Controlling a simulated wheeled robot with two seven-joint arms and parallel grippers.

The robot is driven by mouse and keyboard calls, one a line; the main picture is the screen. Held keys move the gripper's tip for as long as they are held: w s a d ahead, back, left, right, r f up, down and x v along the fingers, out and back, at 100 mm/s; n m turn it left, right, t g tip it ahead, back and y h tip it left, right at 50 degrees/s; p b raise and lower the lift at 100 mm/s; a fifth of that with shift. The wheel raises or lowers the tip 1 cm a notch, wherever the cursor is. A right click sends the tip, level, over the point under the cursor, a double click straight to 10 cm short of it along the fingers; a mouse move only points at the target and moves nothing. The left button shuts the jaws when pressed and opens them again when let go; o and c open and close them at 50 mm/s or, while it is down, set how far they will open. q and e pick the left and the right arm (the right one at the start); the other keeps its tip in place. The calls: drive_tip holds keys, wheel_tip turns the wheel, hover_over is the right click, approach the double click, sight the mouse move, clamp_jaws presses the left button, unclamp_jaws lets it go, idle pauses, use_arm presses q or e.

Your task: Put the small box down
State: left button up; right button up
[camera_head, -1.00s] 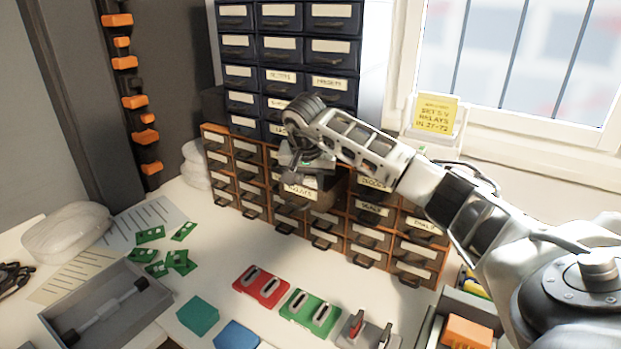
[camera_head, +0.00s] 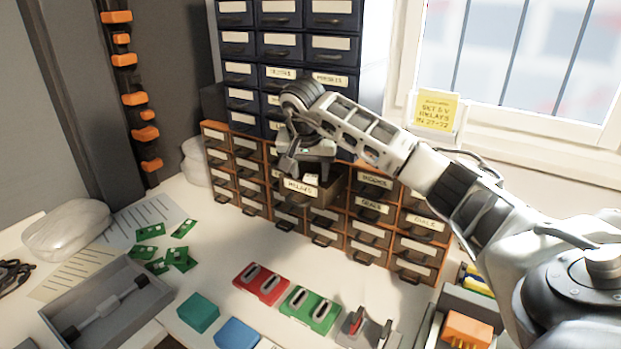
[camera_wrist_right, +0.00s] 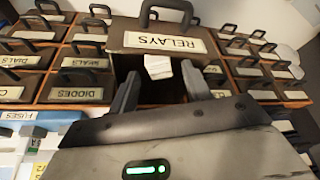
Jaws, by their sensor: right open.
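The drawer labelled RELAYS (camera_head: 300,187) is pulled out of the orange-framed cabinet; its label also faces the right wrist view (camera_wrist_right: 165,41). A small white box (camera_wrist_right: 158,66) is at the drawer's opening in the wrist view, between my fingers and apart from at least the left one. It shows as a small pale patch (camera_head: 312,179) in the head view. My right gripper (camera_wrist_right: 160,88) is open, with its fingers pointing towards the drawer. In the head view my right gripper (camera_head: 304,166) is just above the drawer. My left gripper is out of view.
A dark blue drawer cabinet (camera_head: 290,45) stands above the orange one. A yellow note (camera_head: 435,110) stands by the window. Red (camera_head: 261,284) and green (camera_head: 311,309) fixtures, a teal block (camera_head: 198,313) and a grey tray (camera_head: 105,310) lie on the bench.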

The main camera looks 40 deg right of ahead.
drive_tip(key=v, duration=0.9)
drive_tip(key=shift+a+r, duration=0.1)
